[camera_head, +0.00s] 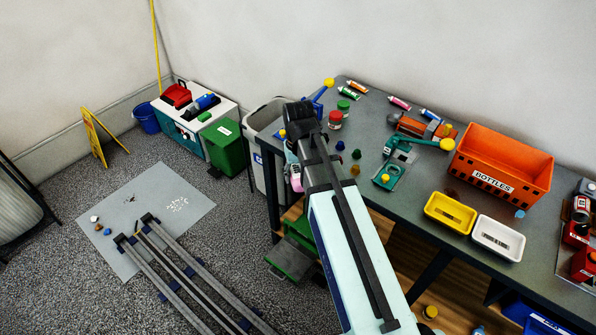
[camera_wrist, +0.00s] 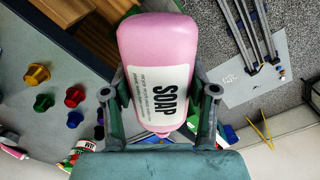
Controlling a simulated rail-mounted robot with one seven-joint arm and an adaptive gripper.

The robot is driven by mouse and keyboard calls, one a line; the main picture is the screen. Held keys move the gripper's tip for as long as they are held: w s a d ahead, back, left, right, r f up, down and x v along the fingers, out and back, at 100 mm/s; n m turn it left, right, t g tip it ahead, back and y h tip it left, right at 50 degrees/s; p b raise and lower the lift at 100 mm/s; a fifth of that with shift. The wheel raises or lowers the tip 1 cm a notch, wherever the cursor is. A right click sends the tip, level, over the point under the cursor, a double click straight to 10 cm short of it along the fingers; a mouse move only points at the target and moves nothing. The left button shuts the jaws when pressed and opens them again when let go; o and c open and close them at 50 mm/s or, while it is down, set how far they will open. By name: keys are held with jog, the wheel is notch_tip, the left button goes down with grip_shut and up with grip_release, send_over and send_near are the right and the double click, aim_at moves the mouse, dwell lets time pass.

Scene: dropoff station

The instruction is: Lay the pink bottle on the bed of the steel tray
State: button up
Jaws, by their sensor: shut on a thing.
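The pink bottle (camera_wrist: 155,45), with a white label reading SOAP, fills the middle of the wrist view. My gripper (camera_wrist: 162,92) is shut on it, one finger on each side. In the head view only a small pink part of the bottle (camera_head: 296,180) shows, left of my arm near the table's left end. My arm hides the rest of it and most of the gripper. I cannot make out a steel tray in either view.
The table (camera_head: 465,195) holds an orange bin (camera_head: 504,164) marked BOTTLES, a yellow tray (camera_head: 450,212), a white tray (camera_head: 498,238), a teal tool (camera_head: 391,174) and several small caps and tubes. A grey bin (camera_head: 265,115) and a green bin (camera_head: 226,148) stand left of the table.

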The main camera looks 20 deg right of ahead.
notch_tip(320, 180, down, 22)
jog(key=b, duration=1.5)
jog(key=n+b, duration=0.5)
jog(key=b, duration=2.2)
send_near(294, 256)
jog(key=shift+s+f, duration=0.3)
jog(key=shift+s, duration=0.3)
jog(key=shift+s+f, duration=0.3)
jog(key=shift+s, duration=0.25)
jog(key=shift+w+r+n+p, duration=0.15)
jog(key=shift+w+n+p, duration=0.45)
jog(key=shift+w, duration=0.4)
jog(key=shift+w+n, duration=0.2)
jog(key=shift+n, duration=0.4)
notch_tip(294, 256, down, 4)
jog(key=b, duration=0.4)
jog(key=shift+s+f, duration=0.1)
jog(key=shift+f, duration=0.9)
jog(key=shift+d+p, duration=0.1)
jog(key=shift+p, duration=0.7)
